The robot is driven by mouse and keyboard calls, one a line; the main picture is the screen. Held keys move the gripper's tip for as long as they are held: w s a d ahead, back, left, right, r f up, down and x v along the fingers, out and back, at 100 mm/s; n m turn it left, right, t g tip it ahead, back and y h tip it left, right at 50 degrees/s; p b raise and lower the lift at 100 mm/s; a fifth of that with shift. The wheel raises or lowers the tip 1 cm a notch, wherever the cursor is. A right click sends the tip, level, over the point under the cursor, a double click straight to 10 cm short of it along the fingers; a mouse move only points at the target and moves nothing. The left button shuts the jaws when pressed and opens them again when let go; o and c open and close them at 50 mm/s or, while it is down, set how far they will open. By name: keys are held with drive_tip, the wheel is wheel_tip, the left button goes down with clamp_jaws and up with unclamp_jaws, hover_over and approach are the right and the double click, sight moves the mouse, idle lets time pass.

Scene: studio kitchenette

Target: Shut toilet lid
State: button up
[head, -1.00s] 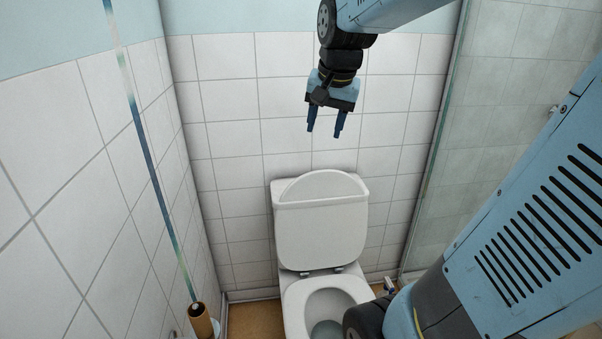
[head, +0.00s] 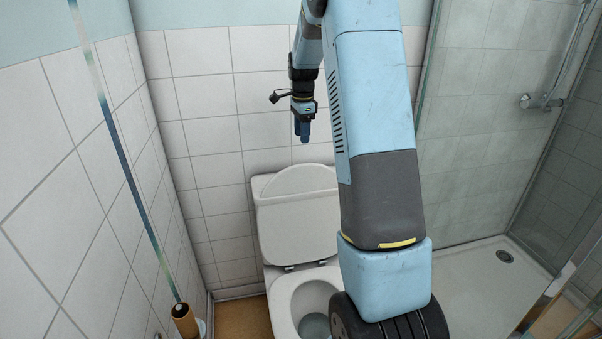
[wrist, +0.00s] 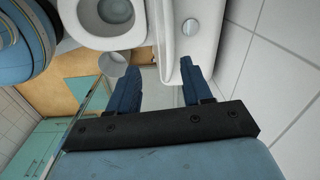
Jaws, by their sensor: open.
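The white toilet stands against the tiled back wall. Its lid (head: 298,232) is raised, upright against the cistern (head: 300,180), and the bowl with its seat (head: 284,297) is uncovered. My arm hides the right side of the toilet in the head view. My gripper (head: 302,139) is open and empty, fingers down, in the air above the cistern and raised lid, apart from them. In the wrist view my open fingers (wrist: 158,72) show with the bowl (wrist: 115,12) at upper left and the cistern top with its round button (wrist: 190,28) behind the right finger.
A brown cylindrical holder (head: 184,320) stands on the floor left of the toilet, near the tiled left wall. A glass shower panel (head: 470,120) and a white shower tray (head: 475,280) are on the right. The air around my gripper looks clear.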

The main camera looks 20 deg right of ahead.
sight(303, 170)
drive_tip(key=shift+m, duration=0.7)
drive_tip(key=f, duration=0.5)
drive_tip(key=w+d+f, duration=0.1)
drive_tip(key=f, duration=1)
drive_tip(key=shift+w+d+f, duration=0.25)
drive_tip(key=shift+w+f, duration=0.05)
drive_tip(key=shift+w, duration=0.1)
drive_tip(key=shift+c, duration=0.3)
clamp_jaws()
